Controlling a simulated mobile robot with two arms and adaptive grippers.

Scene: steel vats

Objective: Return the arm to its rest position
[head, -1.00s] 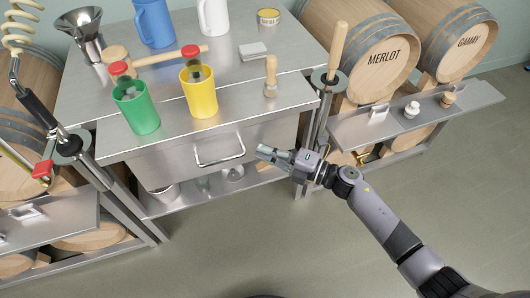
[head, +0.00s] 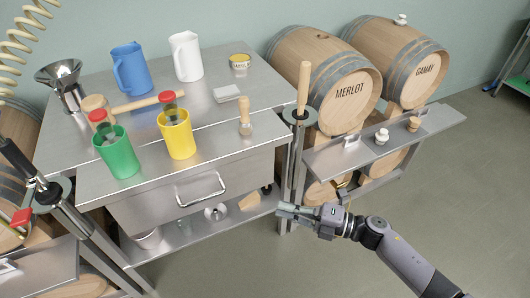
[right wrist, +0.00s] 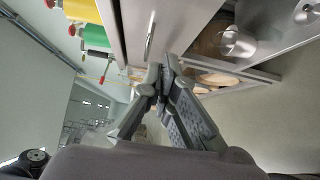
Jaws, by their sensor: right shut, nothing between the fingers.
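My right gripper (head: 285,210) is shut and empty in the head view. It hangs in the air in front of the steel table, below and to the right of the drawer handle (head: 202,190). In the right wrist view its fingers (right wrist: 163,78) meet at the tips with nothing between them. My right arm comes in from the lower right corner of the head view. My left gripper is not in view.
The steel table (head: 240,135) holds a green cup (head: 117,155), a yellow cup (head: 178,137), a blue jug (head: 131,72), a white jug (head: 186,58) and a brush (head: 245,118). Barrels (head: 347,95) stand behind a steel shelf (head: 440,118).

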